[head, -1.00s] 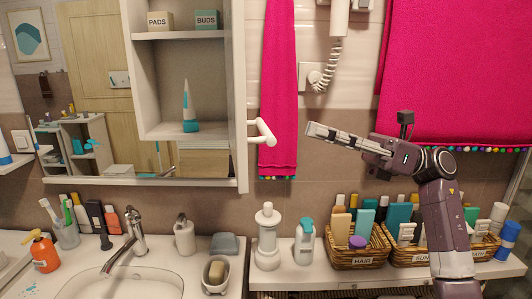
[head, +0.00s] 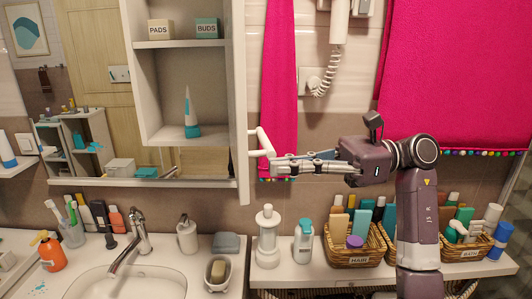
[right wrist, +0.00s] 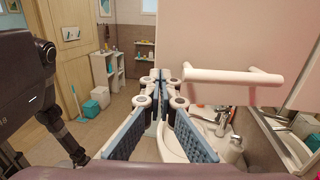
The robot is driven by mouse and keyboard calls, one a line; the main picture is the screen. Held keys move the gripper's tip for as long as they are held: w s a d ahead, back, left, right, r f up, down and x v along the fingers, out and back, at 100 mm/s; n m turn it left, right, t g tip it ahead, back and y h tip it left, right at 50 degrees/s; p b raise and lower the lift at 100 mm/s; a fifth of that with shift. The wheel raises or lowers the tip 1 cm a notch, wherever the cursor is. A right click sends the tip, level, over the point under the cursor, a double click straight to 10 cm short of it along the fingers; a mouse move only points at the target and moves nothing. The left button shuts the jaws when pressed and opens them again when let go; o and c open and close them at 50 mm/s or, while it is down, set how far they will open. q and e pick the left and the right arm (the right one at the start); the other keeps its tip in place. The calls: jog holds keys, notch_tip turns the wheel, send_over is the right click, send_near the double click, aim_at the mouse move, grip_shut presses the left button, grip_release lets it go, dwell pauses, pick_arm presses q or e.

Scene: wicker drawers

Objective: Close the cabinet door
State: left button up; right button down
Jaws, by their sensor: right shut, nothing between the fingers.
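The cabinet (head: 140,90) hangs on the wall with its shelves exposed. Its white door (head: 239,110) stands open, seen nearly edge-on in the head view. A white bar handle (head: 264,143) sticks out from the door's right-hand face. In the right wrist view the door is a large pale panel (right wrist: 220,35) with the handle (right wrist: 235,76) to the right of the fingers. My right gripper (head: 274,168) is shut and empty, with its tips just below and right of the handle; I cannot tell whether they touch. My left gripper is not in view.
Below are a sink (head: 130,282), a white dispenser (head: 267,238), a bottle (head: 303,242) and a wicker basket (head: 350,258) of bottles on the counter. A pink towel (head: 280,85) hangs behind the handle. A coiled hose (head: 328,75) hangs at upper right.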

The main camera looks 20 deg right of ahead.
aim_at(248, 171)
jog(key=a+p, duration=0.1)
jog(key=a, duration=0.2)
jog(key=shift+w+a, duration=0.1)
jog(key=shift+w, duration=0.05)
jog(key=shift+a+f, duration=0.1)
jog(key=shift+a, duration=0.05)
